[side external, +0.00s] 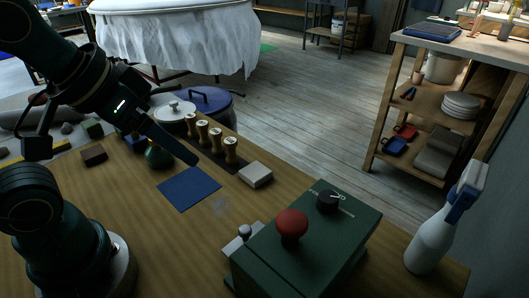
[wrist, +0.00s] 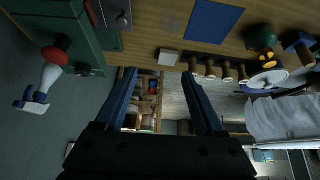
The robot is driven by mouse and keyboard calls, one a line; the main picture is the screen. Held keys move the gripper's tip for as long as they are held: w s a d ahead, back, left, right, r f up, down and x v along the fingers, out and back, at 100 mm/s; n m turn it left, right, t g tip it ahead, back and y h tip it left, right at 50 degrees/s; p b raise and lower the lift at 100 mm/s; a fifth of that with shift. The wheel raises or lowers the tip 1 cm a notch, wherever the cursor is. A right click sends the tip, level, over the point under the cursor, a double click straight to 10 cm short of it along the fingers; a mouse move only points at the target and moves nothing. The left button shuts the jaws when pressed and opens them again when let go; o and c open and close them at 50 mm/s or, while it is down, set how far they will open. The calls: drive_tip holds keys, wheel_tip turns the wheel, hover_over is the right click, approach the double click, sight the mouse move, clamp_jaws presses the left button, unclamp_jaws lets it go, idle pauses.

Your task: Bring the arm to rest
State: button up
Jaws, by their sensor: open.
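My gripper (side external: 192,159) hangs above the wooden table (side external: 130,207), its fingers slanting down to the right. It is above the far edge of a blue square mat (side external: 188,188), apart from the tabletop. In the wrist view my gripper (wrist: 160,76) shows two dark fingers spread well apart with nothing between them. The wrist view looks outward over the table edge, with the scene upside down. The blue mat (wrist: 214,20) lies at the top there.
A green box (side external: 305,245) with a red knob (side external: 291,224) stands at front right, beside a white spray bottle (side external: 432,240). A row of wooden-topped pegs (side external: 216,138), a pale block (side external: 255,175) and a dark green round thing (side external: 157,156) stand near the mat.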

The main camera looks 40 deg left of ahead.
drive_tip(key=s+f, duration=0.2)
drive_tip(key=shift+f+g, duration=0.4)
